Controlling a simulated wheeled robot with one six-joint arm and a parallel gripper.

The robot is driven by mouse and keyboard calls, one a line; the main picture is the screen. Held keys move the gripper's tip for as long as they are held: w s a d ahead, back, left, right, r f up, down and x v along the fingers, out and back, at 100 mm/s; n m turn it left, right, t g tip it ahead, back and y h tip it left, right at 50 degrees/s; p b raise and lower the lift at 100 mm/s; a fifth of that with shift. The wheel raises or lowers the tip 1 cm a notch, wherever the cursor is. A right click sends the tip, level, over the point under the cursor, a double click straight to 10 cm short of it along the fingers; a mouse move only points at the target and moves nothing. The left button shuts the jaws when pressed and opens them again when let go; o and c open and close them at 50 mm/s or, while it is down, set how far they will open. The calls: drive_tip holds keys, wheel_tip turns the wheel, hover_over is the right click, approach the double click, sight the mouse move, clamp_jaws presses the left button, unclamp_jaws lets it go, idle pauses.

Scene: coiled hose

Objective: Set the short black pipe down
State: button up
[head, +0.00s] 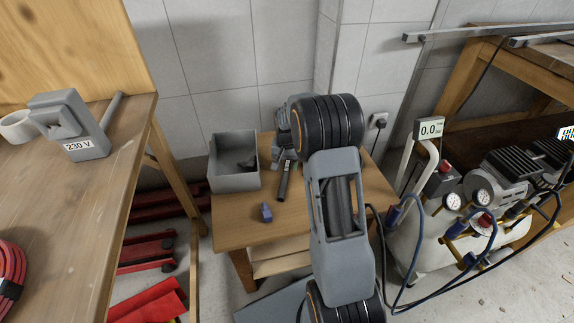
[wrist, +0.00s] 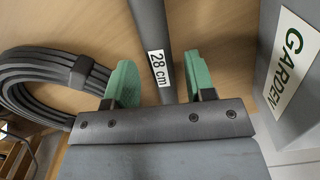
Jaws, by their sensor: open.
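The short black pipe (head: 283,181) lies on the small wooden table, just right of the grey bin. In the wrist view the pipe (wrist: 150,25) carries a white "28 cm" label and runs between my green fingertips. My gripper (wrist: 160,80) is open, with a finger on each side of the pipe and a visible gap on both sides. In the head view my arm hides most of the gripper.
The grey bin (head: 234,182), marked "GARDEN" in the wrist view (wrist: 295,65), stands close to the pipe. A coiled black hose (wrist: 45,85) lies on the other side. A small blue object (head: 266,212) sits near the table's front. A compressor (head: 440,230) stands at right.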

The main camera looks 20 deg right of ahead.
sight(287, 166)
wheel_tip(287, 166, up, 10)
drive_tip(key=p, duration=0.3)
drive_tip(key=s+a+r+n+t, duration=0.1)
drive_tip(key=s+a+r+n, duration=0.2)
drive_tip(key=s+a+r, duration=0.55)
drive_tip(key=s+a+f+n+t, duration=0.1)
drive_tip(key=s+a+n, duration=0.1)
drive_tip(key=s, duration=1.2)
drive_tip(key=shift+a+f+n+t+p, duration=0.15)
drive_tip(key=shift+a+n+t+p, duration=0.2)
drive_tip(key=shift+n, duration=0.55)
